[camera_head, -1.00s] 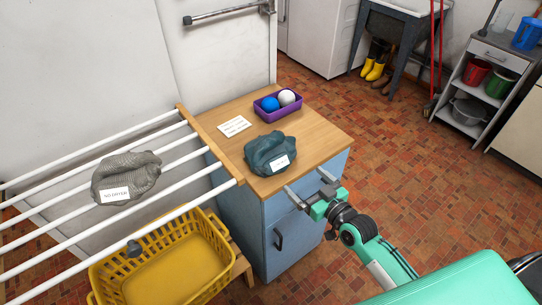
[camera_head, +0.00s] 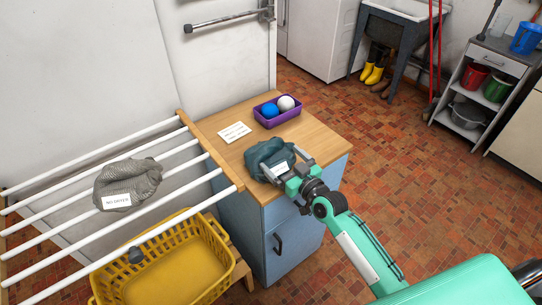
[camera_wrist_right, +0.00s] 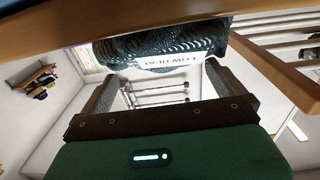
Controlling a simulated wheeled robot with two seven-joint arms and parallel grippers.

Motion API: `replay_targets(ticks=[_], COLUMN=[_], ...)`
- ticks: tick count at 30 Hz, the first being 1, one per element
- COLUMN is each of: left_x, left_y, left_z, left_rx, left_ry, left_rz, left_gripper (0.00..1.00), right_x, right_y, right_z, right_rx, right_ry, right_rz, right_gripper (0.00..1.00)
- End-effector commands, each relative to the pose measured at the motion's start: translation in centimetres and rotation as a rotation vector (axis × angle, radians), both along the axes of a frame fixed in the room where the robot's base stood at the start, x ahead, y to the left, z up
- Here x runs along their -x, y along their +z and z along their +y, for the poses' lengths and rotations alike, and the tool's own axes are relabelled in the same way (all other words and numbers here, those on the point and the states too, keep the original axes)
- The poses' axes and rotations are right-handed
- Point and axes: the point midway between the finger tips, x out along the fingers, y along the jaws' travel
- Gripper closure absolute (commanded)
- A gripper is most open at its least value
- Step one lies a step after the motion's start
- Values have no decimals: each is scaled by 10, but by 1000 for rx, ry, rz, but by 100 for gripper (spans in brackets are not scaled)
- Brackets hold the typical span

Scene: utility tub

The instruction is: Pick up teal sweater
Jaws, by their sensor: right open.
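The teal sweater (camera_head: 262,157) is a crumpled dark bundle on the wooden top of the blue cabinet (camera_head: 255,125), near its front edge. A white label sits on its near side. In the right wrist view the sweater (camera_wrist_right: 120,48) shows beyond the fingers, its label reading LOW HEAT. My right gripper (camera_head: 283,166) is open, its fingers at the sweater's right and near side. In the head view they overlap the sweater; I cannot tell if they touch it. In the right wrist view the gripper (camera_wrist_right: 158,80) has nothing clamped between its fingers. My left gripper is not in view.
A grey knitted garment (camera_head: 130,182) with a label lies on the white-barred drying rack (camera_head: 170,212) at left. A purple tray (camera_head: 267,122) with a blue and a white ball stands behind the sweater, beside a paper card (camera_head: 234,131). A yellow basket (camera_head: 215,262) stands below the rack.

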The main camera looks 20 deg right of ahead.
Motion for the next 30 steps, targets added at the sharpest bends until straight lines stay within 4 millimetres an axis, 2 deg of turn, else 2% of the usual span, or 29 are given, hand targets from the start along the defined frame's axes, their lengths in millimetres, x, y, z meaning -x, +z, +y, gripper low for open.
replay_targets(ticks=[3, 7, 17, 25, 26, 30], left_x=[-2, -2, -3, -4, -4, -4], left_y=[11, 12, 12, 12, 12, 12], left_z=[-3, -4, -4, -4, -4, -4], left_rx=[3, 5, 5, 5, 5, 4], left_ry=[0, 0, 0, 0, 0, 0], left_rz=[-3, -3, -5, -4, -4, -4], left_gripper=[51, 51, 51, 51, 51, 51], right_x=[-18, -32, -38, -38, -38, -38], right_y=[6, 4, 2, 2, 4, 3], right_z=[9, 14, 16, 16, 16, 16], right_rx=[-3, -2, -2, -1, -1, -1], right_ry=[-1, 0, 0, 0, -1, -1], right_rz=[-1, -3, -2, -1, -4, -4], right_gripper=[0, 0, 0, 51, 55, 55])
